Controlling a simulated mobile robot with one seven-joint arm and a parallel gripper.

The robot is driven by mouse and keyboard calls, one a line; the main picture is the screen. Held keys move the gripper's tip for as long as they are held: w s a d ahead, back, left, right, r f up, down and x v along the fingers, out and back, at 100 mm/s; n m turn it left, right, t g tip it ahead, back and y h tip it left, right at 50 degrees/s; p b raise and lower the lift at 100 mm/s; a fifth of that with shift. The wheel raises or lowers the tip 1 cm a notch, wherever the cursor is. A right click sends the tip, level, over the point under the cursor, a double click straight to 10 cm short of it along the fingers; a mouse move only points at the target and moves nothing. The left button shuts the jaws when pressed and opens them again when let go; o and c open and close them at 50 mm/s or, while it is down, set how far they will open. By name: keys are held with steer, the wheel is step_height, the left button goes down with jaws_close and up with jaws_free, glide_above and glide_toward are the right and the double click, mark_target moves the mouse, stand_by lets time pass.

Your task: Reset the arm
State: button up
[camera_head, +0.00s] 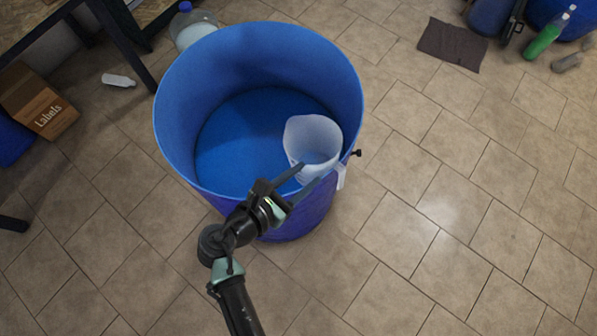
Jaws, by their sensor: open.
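My gripper (309,179) is at the end of my arm, which reaches up from the bottom of the head view. Its fingers are apart, one on each side of the view of a white translucent jug's lower part. The white jug (313,135) is at the right inside of a large blue drum (180,120), with its handle near the drum's right rim. I cannot tell whether the fingers touch the jug. The drum is open at the top and stands on the tiled floor. Blue shows at its bottom.
A cardboard box (40,102) and a white bottle (118,80) lie at left, near dark table legs. A blue-capped jug (192,27) stands behind the drum. A dark cloth (452,45) and a green bottle (546,38) are at upper right. Floor at right is clear.

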steer(key=shift+v, duration=0.8)
steer(key=w+a+r+m+t+y, duration=0.1)
steer(key=w+r+m+t+y, duration=0.2)
steer(key=w+r+m, duration=0.85)
steer(key=w+r+m+t+y, duration=0.1)
steer(key=w+r+m+t, duration=0.15)
steer(key=r, duration=0.85)
steer(key=w+r+m+t+y, duration=0.1)
steer(key=w+r+m+t, duration=0.15)
steer(key=r, duration=0.85)
steer(key=s+r+m+t+y, duration=0.1)
steer(key=s+r+m+t, duration=0.2)
steer(key=r, duration=0.7)
steer(key=s+r+m+t+y, duration=0.1)
steer(key=s+r+m+t, duration=0.2)
steer(key=s+r, duration=0.3)
steer(key=s+r+m+t+y, duration=0.2)
steer(key=s+r+m+t, duration=0.2)
steer(key=r, duration=1.2)
steer(key=shift+s+d+r, duration=0.25)
steer(key=shift+s+d, duration=0.15)
steer(key=shift+s, duration=0.2)
